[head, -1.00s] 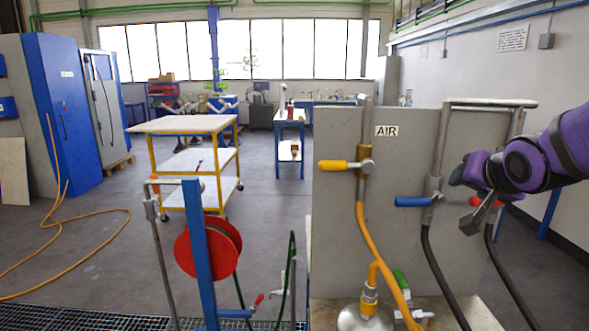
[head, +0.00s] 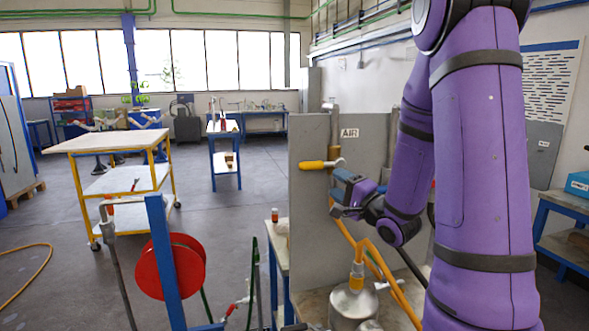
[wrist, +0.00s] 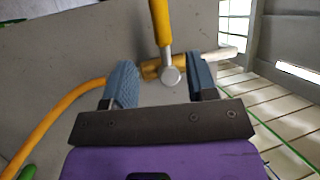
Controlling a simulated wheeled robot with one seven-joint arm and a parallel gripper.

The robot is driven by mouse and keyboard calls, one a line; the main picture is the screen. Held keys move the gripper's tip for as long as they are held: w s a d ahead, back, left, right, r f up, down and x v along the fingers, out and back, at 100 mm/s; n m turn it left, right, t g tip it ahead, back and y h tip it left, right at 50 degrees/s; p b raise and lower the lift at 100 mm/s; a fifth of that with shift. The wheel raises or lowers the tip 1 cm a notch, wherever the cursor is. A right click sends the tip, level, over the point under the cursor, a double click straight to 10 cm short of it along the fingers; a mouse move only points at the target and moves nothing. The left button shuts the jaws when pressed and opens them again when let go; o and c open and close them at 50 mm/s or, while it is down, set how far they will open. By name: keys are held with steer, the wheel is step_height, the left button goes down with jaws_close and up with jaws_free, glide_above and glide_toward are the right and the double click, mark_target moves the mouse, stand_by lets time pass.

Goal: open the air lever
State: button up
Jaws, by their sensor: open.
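The yellow air lever (head: 318,164) sits on the upright pipe beside the AIR sign (head: 349,133) on the grey panel. Its handle points left, across the pipe. In the wrist view the lever handle (wrist: 161,22) runs up from a round silver pivot (wrist: 172,76). My gripper (head: 343,192) is just below and right of the lever in the head view. In the wrist view my gripper (wrist: 162,82) is open, with one blue-grey finger either side of the pivot area. I cannot tell whether a finger touches the valve.
A yellow hose (wrist: 55,125) runs down from the valve. A metal vessel (head: 352,303) stands below the panel. A red hose reel (head: 170,266) on a blue post and a yellow-framed cart (head: 120,140) are to the left. My arm hides the panel's right side.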

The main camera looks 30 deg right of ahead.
mark_target(315, 168)
steer(key=x, duration=1)
steer(key=shift+w+a+r, duration=0.1)
steer(key=shift+w+r, duration=0.15)
steer(key=shift+w, duration=0.1)
jaws_close()
